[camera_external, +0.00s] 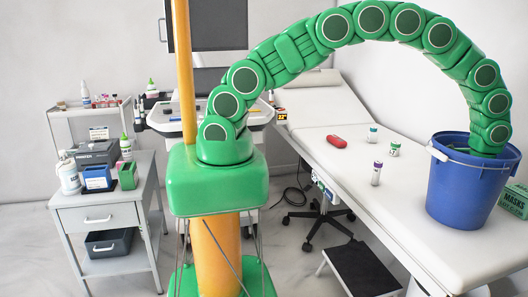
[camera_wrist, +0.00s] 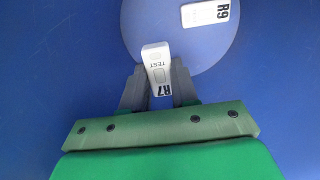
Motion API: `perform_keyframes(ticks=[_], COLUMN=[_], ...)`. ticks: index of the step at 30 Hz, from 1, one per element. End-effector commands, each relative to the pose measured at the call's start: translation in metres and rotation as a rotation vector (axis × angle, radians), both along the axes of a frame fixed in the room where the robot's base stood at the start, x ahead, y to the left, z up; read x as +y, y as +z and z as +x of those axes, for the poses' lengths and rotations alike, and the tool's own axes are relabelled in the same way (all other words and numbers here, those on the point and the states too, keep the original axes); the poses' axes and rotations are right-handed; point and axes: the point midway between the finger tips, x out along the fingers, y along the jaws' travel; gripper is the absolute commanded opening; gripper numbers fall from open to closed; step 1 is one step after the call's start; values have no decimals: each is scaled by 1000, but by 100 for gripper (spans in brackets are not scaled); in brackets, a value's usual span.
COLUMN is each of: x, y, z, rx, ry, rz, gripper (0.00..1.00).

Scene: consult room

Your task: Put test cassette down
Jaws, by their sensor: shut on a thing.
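The test cassette (camera_wrist: 155,66) is white, marked "TEST" and "R7". It is gripped between the two grey fingers of my gripper (camera_wrist: 158,82) in the wrist view. A blue bucket (camera_external: 465,190) stands on the right part of the couch in the external view. My arm arches over and its end reaches down inside the bucket, so gripper and cassette are hidden there. In the wrist view the blue inside of the bucket (camera_wrist: 60,60) surrounds the gripper. A second white cassette marked "R9" (camera_wrist: 208,13) lies on the lighter round bottom. The gap below the held cassette cannot be told.
The white couch (camera_external: 345,185) bears a red object (camera_external: 336,141) and several small capped vials, one purple-topped (camera_external: 376,173). A green masks box (camera_external: 514,200) stands right of the bucket. A grey cart (camera_external: 105,205) with bottles is at the left.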

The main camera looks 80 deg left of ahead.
Motion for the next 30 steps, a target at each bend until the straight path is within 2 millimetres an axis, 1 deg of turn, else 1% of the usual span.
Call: perform_keyframes(ticks=[1, 3, 9, 15, 17, 29, 30], x=[0, 0, 0, 0, 1, 0, 0], y=[-10, -18, -30, -55, -60, -64, -64], z=[-1, 0, 1, 0, 0, 0, 0], rx=[3, 1, -2, 1, 1, 0, -1], ry=[0, 0, 0, 0, 0, 0, 0], rz=[1, 1, -1, 1, 1, 0, 1], gripper=[0, 0, 0, 0, 0, 0, 33])
